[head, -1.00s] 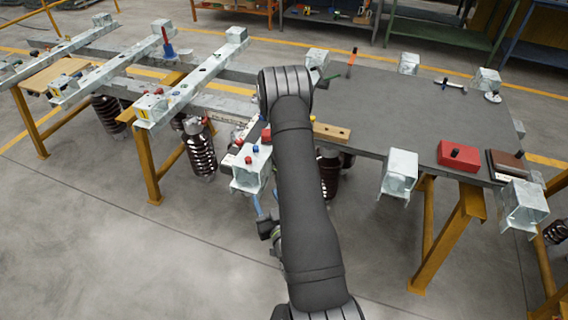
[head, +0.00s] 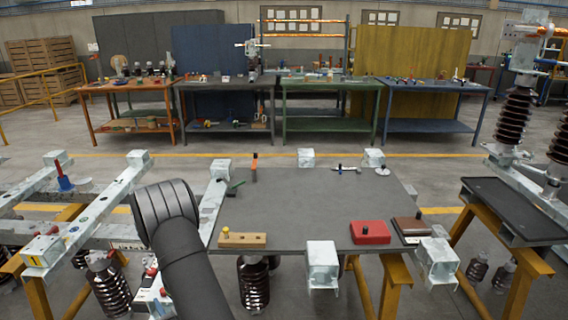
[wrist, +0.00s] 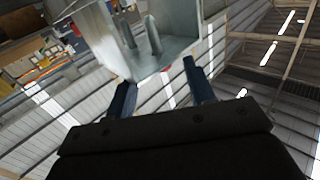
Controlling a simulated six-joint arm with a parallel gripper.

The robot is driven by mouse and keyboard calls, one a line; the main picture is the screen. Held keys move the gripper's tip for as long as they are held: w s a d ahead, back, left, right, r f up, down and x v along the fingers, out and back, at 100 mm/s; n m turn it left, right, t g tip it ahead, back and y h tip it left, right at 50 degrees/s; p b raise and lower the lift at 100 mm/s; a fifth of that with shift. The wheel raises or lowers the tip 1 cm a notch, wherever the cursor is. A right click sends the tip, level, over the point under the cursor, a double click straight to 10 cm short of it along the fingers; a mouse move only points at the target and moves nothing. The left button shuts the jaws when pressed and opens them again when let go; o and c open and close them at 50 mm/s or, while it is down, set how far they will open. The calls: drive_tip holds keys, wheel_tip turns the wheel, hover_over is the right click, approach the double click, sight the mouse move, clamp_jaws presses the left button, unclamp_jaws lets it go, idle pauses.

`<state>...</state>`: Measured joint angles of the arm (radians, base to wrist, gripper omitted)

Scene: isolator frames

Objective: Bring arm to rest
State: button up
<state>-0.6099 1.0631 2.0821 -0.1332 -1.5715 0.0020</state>
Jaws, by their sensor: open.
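My arm (head: 180,235) rises from the bottom of the head view, left of the middle, its dark elbow in front of the galvanised frame. My gripper is hidden in the head view. In the wrist view my gripper (wrist: 157,88) shows two dark blue fingers set apart. A galvanised metal bracket with bolts (wrist: 150,45) appears just beyond the fingertips. I cannot tell whether it touches them. No held thing is visible between the fingers.
A grey worktop (head: 290,205) carries a red box (head: 370,232), a brown case (head: 411,227) and a wooden block (head: 242,240). Galvanised beams (head: 95,215) lie at the left. A dark tray (head: 512,208) on trestles stands at the right. Floor beyond is clear.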

drive_tip(key=x, duration=0.4)
drive_tip(key=shift+a+r, duration=0.15)
drive_tip(key=shift+a, duration=0.2)
drive_tip(key=shift+d+r, duration=0.15)
drive_tip(key=shift+d, duration=0.1)
